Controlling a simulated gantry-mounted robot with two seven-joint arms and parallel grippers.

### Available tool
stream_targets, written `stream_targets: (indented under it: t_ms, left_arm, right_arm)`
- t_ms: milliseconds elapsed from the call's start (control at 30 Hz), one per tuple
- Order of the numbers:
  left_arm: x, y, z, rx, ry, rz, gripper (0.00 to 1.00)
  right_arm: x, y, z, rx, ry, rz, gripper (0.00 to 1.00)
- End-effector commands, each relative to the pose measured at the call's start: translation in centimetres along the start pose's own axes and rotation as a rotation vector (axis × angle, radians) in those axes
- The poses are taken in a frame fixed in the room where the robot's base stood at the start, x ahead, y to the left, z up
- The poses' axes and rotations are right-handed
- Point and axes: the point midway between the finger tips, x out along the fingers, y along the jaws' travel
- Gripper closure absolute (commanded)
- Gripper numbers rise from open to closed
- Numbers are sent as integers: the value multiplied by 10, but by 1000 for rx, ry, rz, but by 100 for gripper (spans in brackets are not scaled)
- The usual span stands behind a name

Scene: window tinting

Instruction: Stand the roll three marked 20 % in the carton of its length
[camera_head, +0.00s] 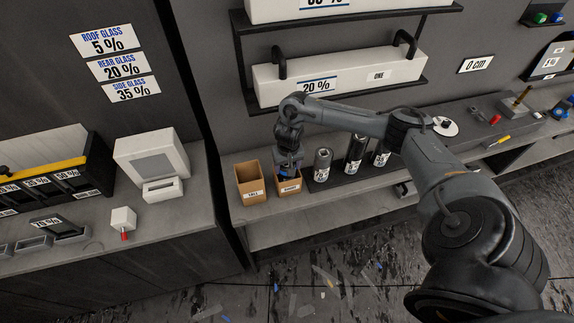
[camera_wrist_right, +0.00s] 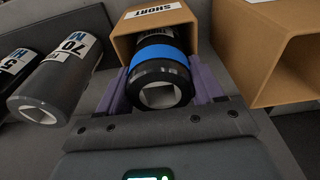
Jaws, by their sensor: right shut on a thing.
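My right gripper (camera_head: 288,166) is shut on a dark roll with a blue band (camera_wrist_right: 160,72). Its two purple fingers hold the roll's near end, which has a square hole. The roll's other end is inside the brown carton marked SHORT (camera_head: 289,187); that carton also shows in the right wrist view (camera_wrist_right: 128,45). Part of a white label shows beyond the blue band, but its marking cannot be read. A second brown carton (camera_head: 252,190), marked TALL, stands to the left, empty as far as I can see. My left gripper is not in view.
Several dark rolls stand right of the cartons, among them one marked 70 (camera_wrist_right: 55,80). A shelf above holds a long white box marked 20 % (camera_head: 350,75). A sign (camera_head: 115,68) lists roof, rear and side glass values. The bench left of the gap holds bins (camera_head: 60,185).

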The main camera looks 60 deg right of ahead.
Motion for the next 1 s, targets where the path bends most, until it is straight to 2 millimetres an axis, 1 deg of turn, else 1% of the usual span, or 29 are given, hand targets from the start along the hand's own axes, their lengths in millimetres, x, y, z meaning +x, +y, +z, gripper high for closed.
stream_targets:
  t_ms: [67, 100, 233, 267, 567, 667, 767, 867, 900, 1000]
  left_arm:
    - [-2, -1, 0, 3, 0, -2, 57]
    - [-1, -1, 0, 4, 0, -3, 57]
    - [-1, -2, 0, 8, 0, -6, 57]
    - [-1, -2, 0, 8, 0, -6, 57]
    - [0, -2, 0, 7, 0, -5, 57]
    - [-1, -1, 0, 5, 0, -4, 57]
    - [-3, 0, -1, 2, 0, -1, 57]
    - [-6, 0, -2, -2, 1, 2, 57]
    - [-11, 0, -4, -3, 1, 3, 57]
    - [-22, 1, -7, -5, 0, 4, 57]
  right_arm:
    - [2, 0, 0, 1, 0, 0, 97]
    - [2, 0, 0, 1, 0, 0, 29]
    - [2, 0, 0, 0, -1, 0, 9]
    - [2, 0, 0, 0, -1, 0, 8]
    - [2, 0, 1, -1, -1, 0, 8]
    - [-4, -1, 0, -1, 0, -1, 8]
    - [-16, -1, 0, -1, 0, -2, 8]
    - [-32, 0, -1, 0, 2, -2, 8]
    - [-42, 0, -2, -2, 3, -1, 8]
    - [-63, 0, -2, -2, 3, -1, 8]
